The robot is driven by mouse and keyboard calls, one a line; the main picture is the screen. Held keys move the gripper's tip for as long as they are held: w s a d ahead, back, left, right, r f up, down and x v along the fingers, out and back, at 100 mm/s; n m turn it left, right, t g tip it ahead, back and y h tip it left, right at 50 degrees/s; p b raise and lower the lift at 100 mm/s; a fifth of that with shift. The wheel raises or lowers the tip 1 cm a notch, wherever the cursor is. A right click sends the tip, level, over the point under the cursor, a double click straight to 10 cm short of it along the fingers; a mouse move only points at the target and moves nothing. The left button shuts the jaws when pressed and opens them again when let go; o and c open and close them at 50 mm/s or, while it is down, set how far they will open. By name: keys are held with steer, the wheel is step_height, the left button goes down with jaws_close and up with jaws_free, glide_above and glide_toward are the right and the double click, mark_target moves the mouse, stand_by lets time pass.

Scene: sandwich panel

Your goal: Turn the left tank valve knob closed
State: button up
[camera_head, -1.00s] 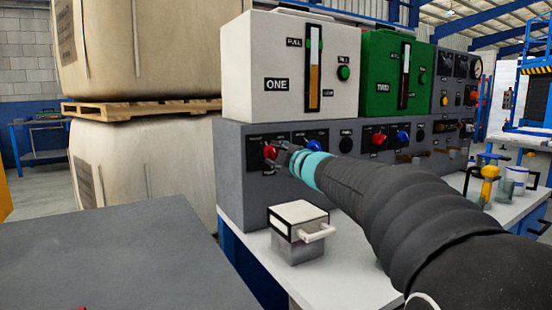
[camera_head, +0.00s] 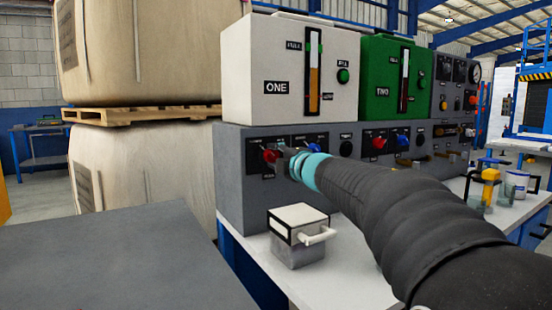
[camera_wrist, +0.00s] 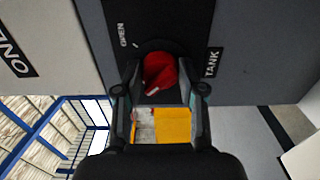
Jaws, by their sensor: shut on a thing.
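The red valve knob (camera_wrist: 160,72) is on a black plate lettered OPEN and TANK in the wrist view. In the head view the red knob (camera_head: 270,156) is at the left end of the grey panel, below the white tank marked ONE (camera_head: 268,66). My gripper (camera_wrist: 161,88) is shut on the red knob, with a finger at each side of it. In the head view my gripper (camera_head: 280,159) meets the panel from the right and hides part of the knob. The knob's exact angle is hard to tell.
A blue knob (camera_head: 310,144) is close to the right of my gripper. A green tank marked TWO (camera_head: 392,78) stands right of the white one, with more knobs below. A white-lidded box with a handle (camera_head: 298,236) stands on the white bench below my arm.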

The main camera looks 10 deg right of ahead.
steer(key=o, duration=1.1)
steer(key=shift+a, duration=0.1)
steer(key=shift+o, duration=0.2)
steer(key=v, duration=1.2)
steer(key=shift+s, duration=0.1)
